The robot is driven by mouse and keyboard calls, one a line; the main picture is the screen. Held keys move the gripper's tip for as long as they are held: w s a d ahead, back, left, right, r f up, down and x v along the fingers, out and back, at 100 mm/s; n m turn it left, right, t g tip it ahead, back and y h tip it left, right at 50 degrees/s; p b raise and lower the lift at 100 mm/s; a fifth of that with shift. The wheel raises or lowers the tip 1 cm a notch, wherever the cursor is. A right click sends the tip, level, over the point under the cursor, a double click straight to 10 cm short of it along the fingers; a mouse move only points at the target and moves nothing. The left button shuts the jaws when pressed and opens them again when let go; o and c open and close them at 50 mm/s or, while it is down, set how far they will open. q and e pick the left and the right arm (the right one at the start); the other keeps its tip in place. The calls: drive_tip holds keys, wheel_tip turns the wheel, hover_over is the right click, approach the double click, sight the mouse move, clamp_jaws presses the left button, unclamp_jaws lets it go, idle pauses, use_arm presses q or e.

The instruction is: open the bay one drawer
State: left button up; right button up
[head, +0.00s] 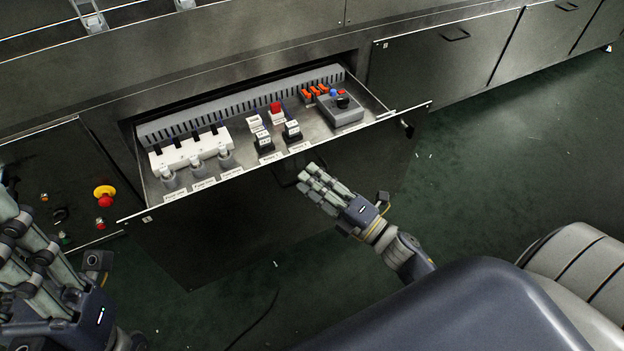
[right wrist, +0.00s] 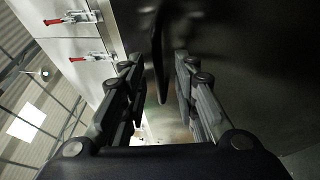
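The bay one drawer (head: 180,235) is pulled out from the machine, and its inside shows from above in the head view. My right gripper (head: 308,178) is at the middle of the drawer's dark front, just below its top edge. In the right wrist view its two fingers (right wrist: 160,95) stand apart, with a dark handle (right wrist: 158,50) between them and visible gaps on both sides. The handle is mostly hidden in the head view. My left gripper (head: 30,255) is at the lower left, away from the drawer; its opening is unclear.
The drawer holds white breakers (head: 190,150), a red button (head: 275,108) and a grey control box (head: 340,108). A panel with a yellow and red emergency stop (head: 104,195) is at left. Closed cabinet fronts (head: 440,65) run right.

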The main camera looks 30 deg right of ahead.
drive_tip(key=v, duration=1.1)
drive_tip(key=shift+s, duration=0.25)
drive_tip(key=shift+d, duration=0.15)
